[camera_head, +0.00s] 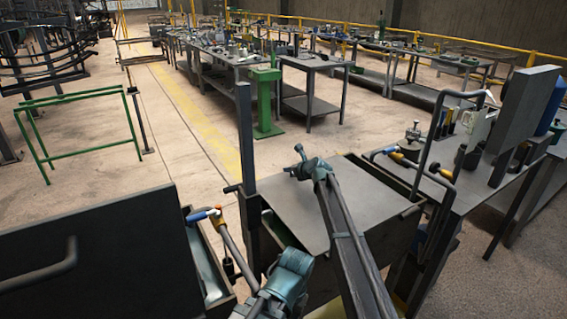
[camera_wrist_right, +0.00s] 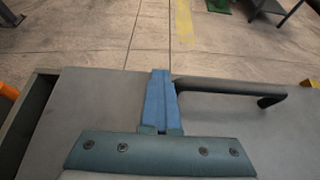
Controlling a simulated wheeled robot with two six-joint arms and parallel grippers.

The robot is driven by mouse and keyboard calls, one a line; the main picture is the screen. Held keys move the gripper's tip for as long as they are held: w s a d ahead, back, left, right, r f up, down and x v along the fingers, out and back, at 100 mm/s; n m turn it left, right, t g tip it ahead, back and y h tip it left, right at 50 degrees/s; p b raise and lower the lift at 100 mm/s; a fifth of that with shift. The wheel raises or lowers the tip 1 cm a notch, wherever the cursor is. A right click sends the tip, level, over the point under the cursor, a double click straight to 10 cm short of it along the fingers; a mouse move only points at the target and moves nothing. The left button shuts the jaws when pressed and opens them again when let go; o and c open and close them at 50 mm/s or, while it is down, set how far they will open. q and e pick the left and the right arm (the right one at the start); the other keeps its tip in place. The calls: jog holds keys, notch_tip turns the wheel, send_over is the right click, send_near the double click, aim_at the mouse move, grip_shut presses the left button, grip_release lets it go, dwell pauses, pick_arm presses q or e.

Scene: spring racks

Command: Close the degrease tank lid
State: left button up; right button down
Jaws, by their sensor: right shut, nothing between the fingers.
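A tank with a grey flat lid (camera_head: 345,195) stands in the middle of the head view. The lid lies nearly flat over the tank; I cannot tell whether it is fully seated. The grey lid (camera_wrist_right: 105,100) also fills much of the right wrist view, with a dark bar handle (camera_wrist_right: 230,90) on it. My right gripper (camera_head: 301,152) is over the lid, shut and empty. Its blue fingers (camera_wrist_right: 160,78) are beside the handle's left end; contact cannot be told. In the head view my gripper and arm hide most of the handle.
Another dark lid (camera_head: 90,260) with a bar handle stands raised at the left, beside an open tank (camera_head: 222,302). A dark post (camera_head: 245,135) rises at the middle tank's left. A cluttered bench (camera_head: 480,185) stands at the right.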

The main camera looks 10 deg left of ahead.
pick_arm(q)
jog(key=r+p, duration=0.2)
jog(key=r, duration=0.1)
jog(key=r+p, duration=0.2)
jog(key=shift+s+d, duration=0.15)
jog(key=shift+d, duration=0.15)
pick_arm(e)
jog(key=shift+t, duration=0.3)
jog(key=v, duration=0.3)
jog(key=r+v, duration=0.1)
jog(key=v, duration=0.2)
jog(key=w+v, duration=0.1)
jog(key=v, duration=0.2)
jog(key=shift+s+d+r, duration=0.15)
jog(key=shift+s+r, duration=0.1)
jog(key=shift+r, duration=0.15)
pick_arm(q)
jog(key=shift+r, duration=0.3)
jog(key=shift+c, duration=0.2)
pick_arm(e)
jog(key=shift+s+d+r, duration=0.25)
jog(key=shift+s+r, duration=0.1)
jog(key=shift+s, duration=0.05)
